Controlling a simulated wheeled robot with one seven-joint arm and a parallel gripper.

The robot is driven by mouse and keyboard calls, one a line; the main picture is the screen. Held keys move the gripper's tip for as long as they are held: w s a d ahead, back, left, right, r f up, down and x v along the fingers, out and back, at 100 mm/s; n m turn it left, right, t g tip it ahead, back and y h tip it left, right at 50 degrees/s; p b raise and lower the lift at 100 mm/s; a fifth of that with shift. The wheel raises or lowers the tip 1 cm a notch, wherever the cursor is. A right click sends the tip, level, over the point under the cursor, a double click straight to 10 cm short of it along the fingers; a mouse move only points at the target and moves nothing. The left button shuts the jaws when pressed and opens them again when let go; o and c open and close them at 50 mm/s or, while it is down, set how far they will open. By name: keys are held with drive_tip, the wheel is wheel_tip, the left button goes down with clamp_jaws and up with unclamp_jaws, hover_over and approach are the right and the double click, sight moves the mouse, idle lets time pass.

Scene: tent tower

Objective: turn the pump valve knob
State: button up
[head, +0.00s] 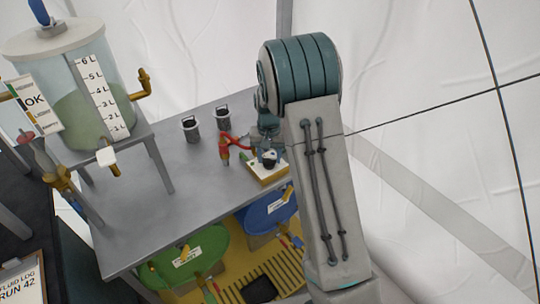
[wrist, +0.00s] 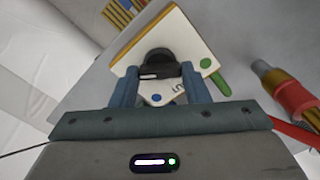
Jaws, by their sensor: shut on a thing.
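The pump valve knob (wrist: 156,62) is a round black knob on a white, yellow-edged panel (wrist: 130,58) with green and blue dots. In the wrist view my gripper (wrist: 158,78) is shut on the knob, with one blue finger on each side of it. In the head view the panel (head: 270,174) lies on the right end of the grey table, with the black-and-white knob (head: 269,158) on top. My gripper (head: 266,140) is over it there, partly hidden by my own arm.
A red-handled pipe fitting (head: 225,147) stands just left of the panel. Two dark cups (head: 190,128) are behind it. A large clear tank (head: 75,90) stands at the left. Green (head: 185,262) and blue (head: 265,217) containers are below the grey table (head: 165,215).

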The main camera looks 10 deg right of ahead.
drive_tip(key=shift+w+r+m, duration=0.1)
drive_tip(key=shift+m, duration=0.3)
drive_tip(key=o, duration=1)
wheel_tip(320, 180, up, 14)
drive_tip(key=shift+f, duration=0.1)
idle(0.3)
